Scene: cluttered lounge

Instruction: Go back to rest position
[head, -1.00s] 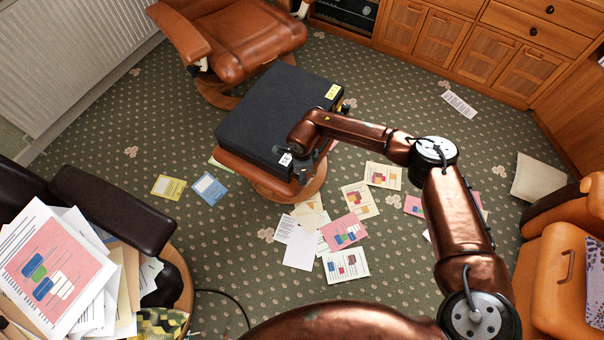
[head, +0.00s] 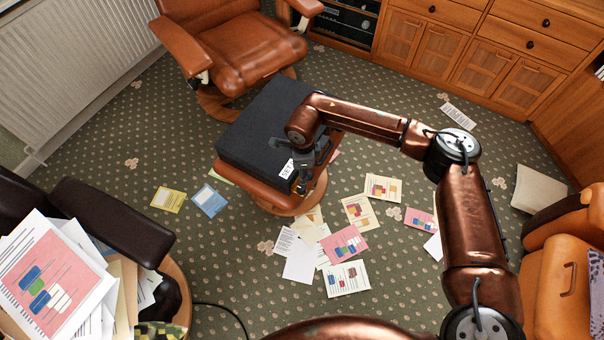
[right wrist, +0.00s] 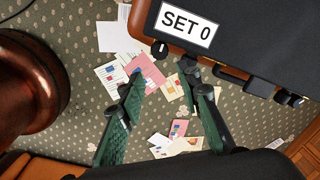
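My right gripper (head: 304,182) is at the front right corner of a black case (head: 255,125) in the head view. The case lies flat on a brown leather footstool (head: 250,185). In the right wrist view my right gripper's green-padded fingers (right wrist: 165,95) are spread apart with nothing between them, over the floor beside the case (right wrist: 265,40). The case shows a white label (right wrist: 186,28) reading "SET 0". My right forearm hides the case's right side in the head view. My left gripper is not in view.
A brown leather armchair (head: 235,50) stands behind the footstool. Loose papers (head: 345,243) lie on the carpet in front. A paper-laden seat (head: 105,210) is at left, an orange armchair (head: 560,275) at right, and wooden cabinets (head: 460,50) at the back.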

